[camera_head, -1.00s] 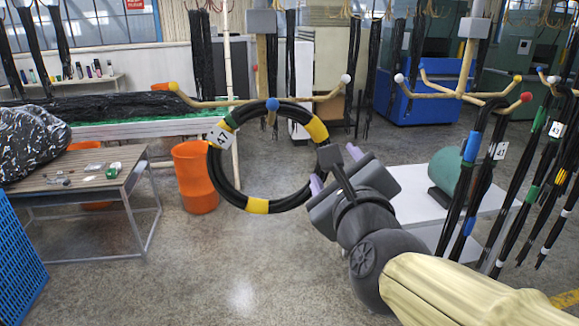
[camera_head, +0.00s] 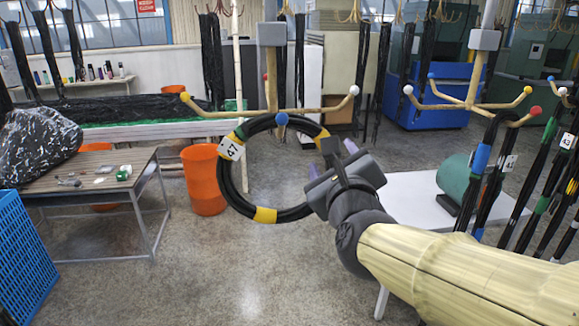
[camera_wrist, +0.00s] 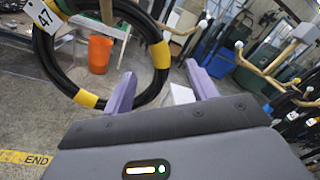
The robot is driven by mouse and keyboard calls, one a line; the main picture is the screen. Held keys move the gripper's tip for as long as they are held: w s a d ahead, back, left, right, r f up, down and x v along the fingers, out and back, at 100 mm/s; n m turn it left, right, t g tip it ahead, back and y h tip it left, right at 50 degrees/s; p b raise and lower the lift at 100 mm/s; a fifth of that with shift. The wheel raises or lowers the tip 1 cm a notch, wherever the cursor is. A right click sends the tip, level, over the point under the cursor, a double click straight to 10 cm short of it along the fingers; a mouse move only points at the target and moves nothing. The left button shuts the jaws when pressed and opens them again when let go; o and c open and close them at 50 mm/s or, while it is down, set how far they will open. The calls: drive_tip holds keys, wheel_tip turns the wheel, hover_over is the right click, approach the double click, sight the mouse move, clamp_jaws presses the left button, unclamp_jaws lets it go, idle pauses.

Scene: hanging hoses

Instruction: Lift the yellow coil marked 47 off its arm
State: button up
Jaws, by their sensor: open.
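The yellow-banded black coil marked 47 (camera_head: 265,215) hangs as an upright ring from the blue-tipped prong (camera_head: 281,119) of a tan rack arm. Its white 47 tag (camera_head: 231,149) is at its upper left. My gripper (camera_head: 338,152) is open at the coil's right side. In the wrist view, the coil's right side (camera_wrist: 160,56) shows between my two purple fingers (camera_wrist: 160,78), and the left finger covers part of its lower right. I cannot tell whether the fingers reach around the tube or stop short of it.
Another rack (camera_head: 478,68) holds dark hoses (camera_head: 480,160) at right, near a white table (camera_head: 420,192) with a green cylinder. A wooden table (camera_head: 90,172), an orange bin (camera_head: 207,180) and a blue crate (camera_head: 22,235) stand left. The floor below the coil is clear.

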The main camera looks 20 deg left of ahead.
drive_tip(key=p+x, duration=0.2)
drive_tip(key=x, duration=0.4)
drive_tip(key=shift+s+a, duration=0.1)
drive_tip(key=shift+s, duration=0.1)
drive_tip(key=p+x, duration=0.4)
drive_tip(key=x, duration=0.1)
drive_tip(key=shift+w+f, duration=0.15)
drive_tip(key=shift+f, duration=0.1)
idle(0.4)
